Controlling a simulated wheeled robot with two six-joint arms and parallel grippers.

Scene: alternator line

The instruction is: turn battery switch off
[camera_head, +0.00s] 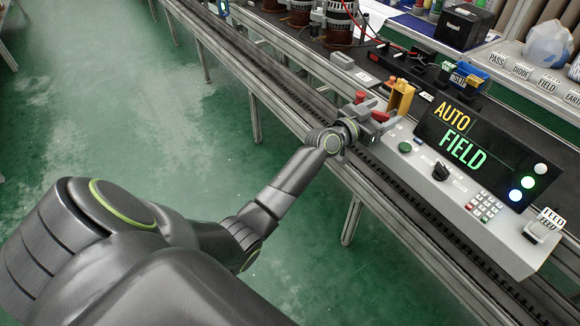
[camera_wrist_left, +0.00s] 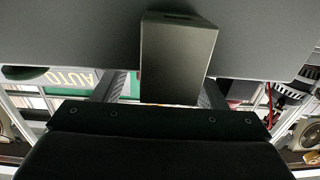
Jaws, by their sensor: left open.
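My left gripper (camera_head: 384,115) is at the near left end of the grey test console (camera_head: 465,212). Its fingers are apart. A red part (camera_head: 380,116) shows between or just behind the fingers, and another red part (camera_head: 360,97) shows just behind the hand. I cannot tell which of them, if either, is the battery switch, or whether the gripper touches it. In the left wrist view, the two fingers (camera_wrist_left: 160,92) stand on either side of a dark block (camera_wrist_left: 178,58). My right gripper is not in view.
A yellow block (camera_head: 400,96) stands behind the gripper. A blue bin (camera_head: 468,77) is farther back. The green floor (camera_head: 150,120) at left is clear.

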